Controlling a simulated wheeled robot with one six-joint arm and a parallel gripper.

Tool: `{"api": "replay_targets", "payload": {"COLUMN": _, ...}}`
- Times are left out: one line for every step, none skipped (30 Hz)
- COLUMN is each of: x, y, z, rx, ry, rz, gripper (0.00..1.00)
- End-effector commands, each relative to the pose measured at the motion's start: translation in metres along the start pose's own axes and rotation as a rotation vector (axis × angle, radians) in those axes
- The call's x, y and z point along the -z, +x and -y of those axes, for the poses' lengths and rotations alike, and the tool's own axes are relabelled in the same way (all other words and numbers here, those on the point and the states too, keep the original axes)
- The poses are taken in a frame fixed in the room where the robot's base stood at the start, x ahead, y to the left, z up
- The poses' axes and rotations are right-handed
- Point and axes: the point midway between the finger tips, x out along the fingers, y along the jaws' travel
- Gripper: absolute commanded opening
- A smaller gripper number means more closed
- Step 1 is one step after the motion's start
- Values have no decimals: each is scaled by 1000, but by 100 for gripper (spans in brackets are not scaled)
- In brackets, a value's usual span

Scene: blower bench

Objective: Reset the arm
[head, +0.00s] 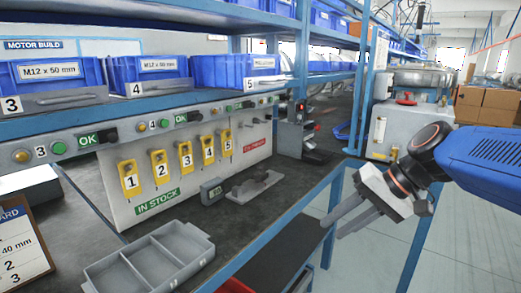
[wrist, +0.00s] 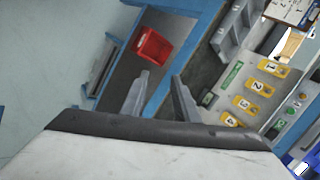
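My gripper (head: 350,217) is at the right in the head view, in the air beyond the front edge of the bench, with its fingers pointing left and down. In the wrist view its two fingers (wrist: 162,95) stand apart with a clear gap between them. Nothing is held between them. My arm reaches in from the right edge of the head view.
The bench (head: 245,220) holds a grey divided tray (head: 155,262), a board with yellow numbered tags (head: 185,160) and a small dark meter (head: 211,191). Blue bins (head: 150,72) line the shelf above. A red bin (wrist: 153,47) sits low by the bench. Floor at right is open.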

Motion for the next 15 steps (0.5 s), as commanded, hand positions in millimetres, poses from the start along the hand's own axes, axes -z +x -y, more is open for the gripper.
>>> {"api": "replay_targets", "payload": {"x": -17, "y": 3, "z": -15, "rx": -60, "ry": -23, "rz": -15, "gripper": 28}}
{"api": "replay_targets", "payload": {"x": -25, "y": 5, "z": -25, "rx": -98, "ry": -36, "rz": -23, "gripper": 28}}
{"api": "replay_targets", "payload": {"x": -35, "y": 7, "z": -39, "rx": -147, "ry": -55, "rz": -36, "gripper": 28}}
{"api": "replay_targets", "payload": {"x": -42, "y": 7, "z": -49, "rx": -184, "ry": -70, "rz": -48, "gripper": 28}}
{"api": "replay_targets", "payload": {"x": -49, "y": 8, "z": -59, "rx": -220, "ry": -85, "rz": -58, "gripper": 28}}
{"api": "replay_targets", "payload": {"x": -57, "y": 9, "z": -72, "rx": -267, "ry": -107, "rz": -74, "gripper": 28}}
{"api": "replay_targets", "payload": {"x": -63, "y": 8, "z": -82, "rx": -302, "ry": -124, "rz": -86, "gripper": 28}}
{"api": "replay_targets", "payload": {"x": -69, "y": 9, "z": -92, "rx": -335, "ry": -141, "rz": -99, "gripper": 28}}
{"api": "replay_targets", "payload": {"x": -75, "y": 8, "z": -105, "rx": -379, "ry": -165, "rz": -116, "gripper": 28}}
{"api": "replay_targets", "payload": {"x": -80, "y": 8, "z": -114, "rx": -409, "ry": -183, "rz": -128, "gripper": 28}}
{"api": "replay_targets", "payload": {"x": -84, "y": 7, "z": -122, "rx": -438, "ry": -201, "rz": -141, "gripper": 28}}
{"api": "replay_targets", "payload": {"x": -89, "y": 6, "z": -132, "rx": -474, "ry": -223, "rz": -157, "gripper": 28}}
{"api": "replay_targets", "payload": {"x": -91, "y": 5, "z": -139, "rx": -497, "ry": -238, "rz": -168, "gripper": 28}}
{"api": "replay_targets", "payload": {"x": -94, "y": 4, "z": -145, "rx": -519, "ry": -253, "rz": -178, "gripper": 28}}
{"api": "replay_targets", "payload": {"x": -96, "y": 3, "z": -153, "rx": -544, "ry": -271, "rz": -190, "gripper": 28}}
